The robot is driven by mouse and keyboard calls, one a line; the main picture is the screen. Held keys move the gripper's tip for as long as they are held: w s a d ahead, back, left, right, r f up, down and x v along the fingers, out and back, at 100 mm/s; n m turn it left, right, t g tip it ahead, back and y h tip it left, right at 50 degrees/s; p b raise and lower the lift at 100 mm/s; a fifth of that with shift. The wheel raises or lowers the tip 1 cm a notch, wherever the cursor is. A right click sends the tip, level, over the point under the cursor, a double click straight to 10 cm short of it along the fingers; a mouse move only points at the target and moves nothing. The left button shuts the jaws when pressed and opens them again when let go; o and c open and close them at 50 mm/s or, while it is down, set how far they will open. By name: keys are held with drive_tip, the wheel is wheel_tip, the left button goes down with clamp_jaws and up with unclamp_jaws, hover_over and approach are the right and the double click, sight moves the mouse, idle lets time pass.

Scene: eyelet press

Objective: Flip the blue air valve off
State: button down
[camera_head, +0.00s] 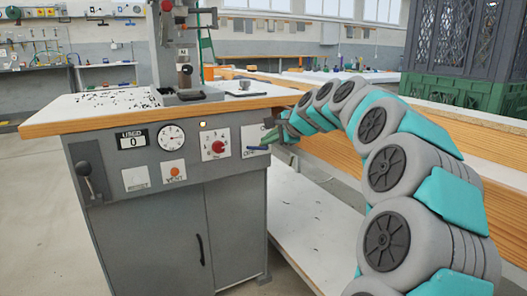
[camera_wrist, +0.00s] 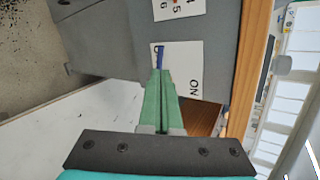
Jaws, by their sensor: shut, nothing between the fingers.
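The blue air valve lever (camera_head: 257,148) is on the right end of the grey press cabinet's front panel, against a white label plate (camera_head: 247,131). In the head view it points sideways, roughly level. In the wrist view the lever (camera_wrist: 160,54) shows just beyond my fingertips, with the word ON on the plate (camera_wrist: 189,66). My gripper (camera_wrist: 160,73) has its green fingers together, with nothing seen between them. Its tips are at or very near the lever; I cannot tell whether they touch. In the head view my gripper (camera_head: 270,138) is close to the plate, partly hidden by my arm.
A red knob (camera_head: 218,146), a round gauge (camera_head: 172,135), an orange button (camera_head: 174,171) and a black-knobbed lever (camera_head: 86,175) share the panel. The wooden worktop edge (camera_head: 110,121) juts out above. A low white shelf (camera_head: 315,225) lies to the right. Floor at left is clear.

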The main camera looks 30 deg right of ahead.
sight(254, 148)
drive_tip(key=x, duration=0.5)
drive_tip(key=shift+a, duration=0.15)
drive_tip(key=shift+a+f+n+h+p, duration=0.35)
drive_tip(key=shift+f+n+h, duration=0.4)
drive_tip(key=shift+h, duration=0.25)
drive_tip(key=shift+r, duration=0.1)
